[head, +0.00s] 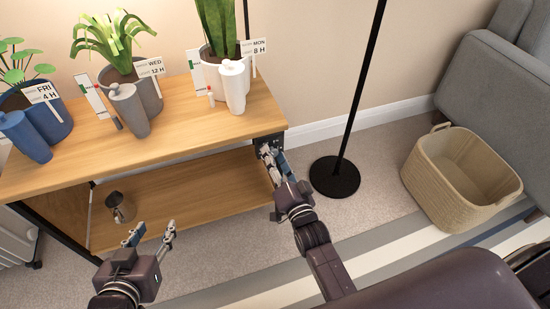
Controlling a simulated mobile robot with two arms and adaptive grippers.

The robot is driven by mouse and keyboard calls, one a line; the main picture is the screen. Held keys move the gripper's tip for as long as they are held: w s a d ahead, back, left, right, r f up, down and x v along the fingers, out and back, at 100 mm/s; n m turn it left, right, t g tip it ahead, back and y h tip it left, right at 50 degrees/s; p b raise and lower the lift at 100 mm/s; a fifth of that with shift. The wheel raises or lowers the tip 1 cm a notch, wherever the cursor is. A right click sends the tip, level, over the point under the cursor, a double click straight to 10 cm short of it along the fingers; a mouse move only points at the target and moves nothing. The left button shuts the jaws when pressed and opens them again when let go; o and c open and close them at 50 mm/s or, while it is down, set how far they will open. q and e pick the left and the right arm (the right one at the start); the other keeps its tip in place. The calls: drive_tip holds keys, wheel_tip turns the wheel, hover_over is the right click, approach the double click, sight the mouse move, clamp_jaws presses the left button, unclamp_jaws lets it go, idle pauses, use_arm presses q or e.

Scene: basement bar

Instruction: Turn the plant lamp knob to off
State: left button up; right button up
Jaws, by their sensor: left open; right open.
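My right gripper (271,156) is at the right front corner of the wooden shelf unit (170,135), pointing away from me. Its fingers are in front of a small dark panel (268,139) below the top board. No knob can be made out clearly; the fingers cover part of the panel, and I cannot tell whether they touch it. My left gripper (150,234) is open and empty in front of the lower shelf. A warm glow lies on the wall at the upper left; its lamp is not in view.
Several potted plants, watering bottles and day signs stand on the top board. A black pole on a round base (335,177) stands right of the unit. A woven basket (460,178) sits by a grey sofa (495,85).

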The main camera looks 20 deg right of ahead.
clamp_jaws()
drive_tip(key=shift+r+n+p, duration=0.1)
drive_tip(key=shift+n+p, duration=0.85)
drive_tip(key=shift+n, duration=0.15)
drive_tip(key=n+p, duration=0.1)
drive_tip(key=n, duration=0.1)
drive_tip(key=shift+n, duration=0.3)
drive_tip(key=shift+n+p, duration=0.5)
use_arm(q)
drive_tip(key=s+a+f+g+y+p, duration=0.1)
drive_tip(key=s+a+f+g, duration=0.1)
drive_tip(key=s+f+g, duration=0.2)
drive_tip(key=s+a+f+g+y, duration=0.1)
drive_tip(key=s+f+g, duration=0.3)
drive_tip(key=s, duration=0.6)
drive_tip(key=shift+s+a+f+p, duration=0.15)
drive_tip(key=shift+a+p, duration=0.2)
drive_tip(key=shift+a, duration=0.55)
use_arm(e)
drive_tip(key=shift+n, duration=3.1)
